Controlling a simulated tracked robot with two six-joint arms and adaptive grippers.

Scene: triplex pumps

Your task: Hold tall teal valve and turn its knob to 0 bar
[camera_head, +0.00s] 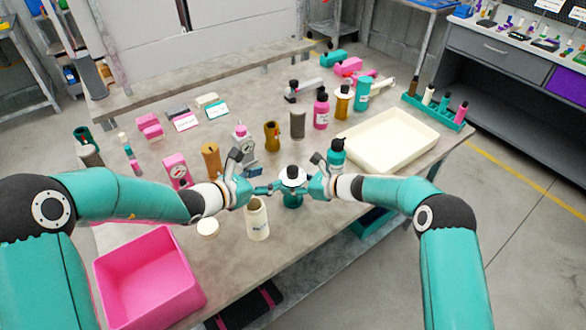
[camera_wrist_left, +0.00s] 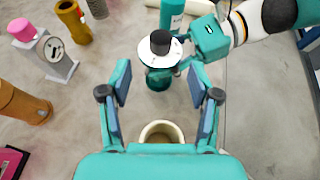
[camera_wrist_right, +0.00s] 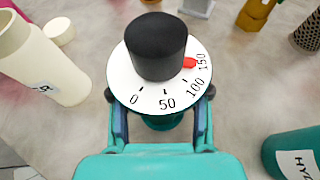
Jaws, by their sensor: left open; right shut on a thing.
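The teal valve (camera_head: 292,201) stands upright near the front middle of the table. It has a white dial (camera_wrist_right: 125,80) and a black knob (camera_wrist_right: 156,46) on top. In the right wrist view the red pointer (camera_wrist_right: 189,63) sits near the 150 mark, away from 0. My right gripper (camera_head: 308,188) is shut on the valve's body below the dial. My left gripper (camera_wrist_left: 160,78) is open and empty at the valve's left, its fingers apart and pointing toward the valve (camera_wrist_left: 158,82). Neither gripper touches the knob.
A cream bottle (camera_head: 257,222) and a round lid (camera_head: 207,227) stand in front of my left gripper. A teal bottle (camera_head: 337,156) is close behind my right gripper. A gauge with a pink knob (camera_head: 243,141) stands behind. A pink bin (camera_head: 150,275) is front left, a cream tray (camera_head: 390,140) right.

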